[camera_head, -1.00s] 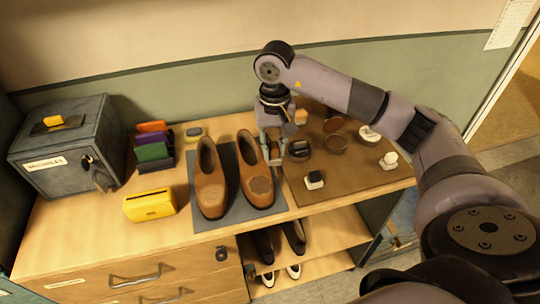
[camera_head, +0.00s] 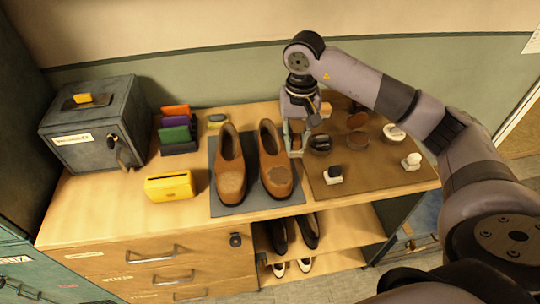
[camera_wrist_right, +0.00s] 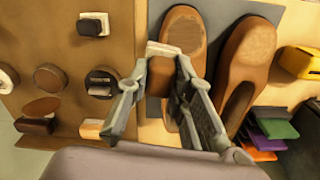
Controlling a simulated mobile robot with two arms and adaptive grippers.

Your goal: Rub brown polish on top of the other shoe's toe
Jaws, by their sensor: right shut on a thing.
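Two brown shoes stand side by side on a grey mat (camera_head: 241,203), toes towards me: the left shoe (camera_head: 229,178) and the right shoe (camera_head: 277,175). The right shoe's toe bears a dull, rough-edged patch, which also shows in the wrist view (camera_wrist_right: 187,28). My right gripper (camera_head: 296,149) is just right of the right shoe, pointing down. It is shut on a small applicator (camera_wrist_right: 162,50) with a pale edge and a brown face, partly hidden by the fingers. An open tin of brown polish (camera_head: 357,121) stands to the right. My left gripper is not in view.
A brown board (camera_head: 370,181) holds a black tin (camera_head: 320,143), a white tin (camera_head: 394,132), a black-tipped applicator (camera_head: 333,174) and a white one (camera_head: 411,161). A yellow box (camera_head: 170,186) and a dark case (camera_head: 96,127) stand left.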

